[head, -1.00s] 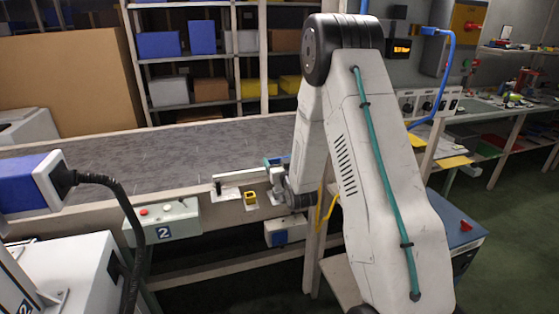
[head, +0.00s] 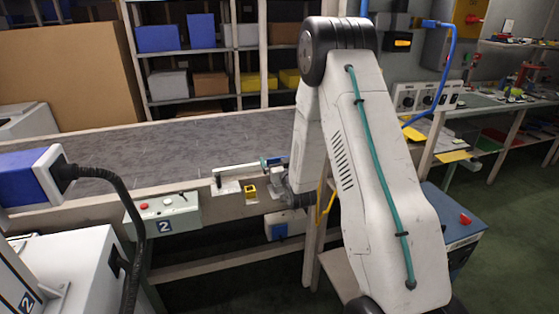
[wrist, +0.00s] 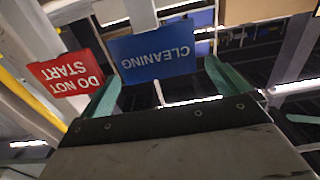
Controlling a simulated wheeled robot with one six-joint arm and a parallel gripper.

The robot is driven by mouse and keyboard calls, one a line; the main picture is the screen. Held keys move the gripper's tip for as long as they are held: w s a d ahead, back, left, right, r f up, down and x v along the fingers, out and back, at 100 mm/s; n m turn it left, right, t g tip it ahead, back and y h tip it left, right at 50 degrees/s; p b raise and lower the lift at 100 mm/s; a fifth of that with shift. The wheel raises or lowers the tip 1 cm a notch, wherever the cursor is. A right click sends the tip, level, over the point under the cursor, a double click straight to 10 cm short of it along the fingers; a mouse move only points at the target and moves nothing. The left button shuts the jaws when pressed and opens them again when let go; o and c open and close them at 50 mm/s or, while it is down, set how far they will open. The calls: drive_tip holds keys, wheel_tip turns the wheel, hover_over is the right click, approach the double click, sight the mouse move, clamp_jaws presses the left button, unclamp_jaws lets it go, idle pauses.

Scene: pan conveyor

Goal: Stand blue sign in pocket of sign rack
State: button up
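In the wrist view the blue sign (wrist: 153,52), lettered CLEANING, appears upside down just beyond my gripper (wrist: 165,78). The two teal fingers are spread wide, one toward each side of the sign, with visible gaps, so my gripper is open. A red sign (wrist: 66,75) lettered DO NOT START is left of the blue one, partly behind the left finger. In the head view my gripper (head: 272,162) is small, at the conveyor's front edge, partly hidden by my arm. I cannot clearly make out the sign rack or its pocket.
The grey conveyor belt (head: 150,150) runs behind my gripper. A control box (head: 163,217) marked 2 and a small yellow holder (head: 250,192) are on its front rail. A blue box (head: 455,228) with a red button stands right of my arm.

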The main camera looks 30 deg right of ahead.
drive_tip(key=v, duration=0.7)
drive_tip(key=shift+s, duration=0.4)
drive_tip(key=shift+a, duration=0.1)
drive_tip(key=s+f+g+y, duration=0.2)
drive_tip(key=s+f+g, duration=0.2)
drive_tip(key=f+g, duration=0.45)
drive_tip(key=s+a+g+y, duration=0.1)
drive_tip(key=s+a+g, duration=0.2)
drive_tip(key=s+a, duration=0.2)
drive_tip(key=s+a+r+n+g, duration=0.1)
drive_tip(key=s+a+r, duration=0.3)
drive_tip(key=s+r, duration=0.5)
drive_tip(key=s+a+r+n+g+y, duration=0.1)
drive_tip(key=s+a+r+g, duration=0.1)
drive_tip(key=s+a+r, duration=0.3)
drive_tip(key=s+a+r+n+g+y, duration=0.1)
drive_tip(key=s+a+r, duration=0.4)
drive_tip(key=s+r, duration=0.8)
drive_tip(key=shift+a+r, duration=0.2)
drive_tip(key=shift+r, duration=0.15)
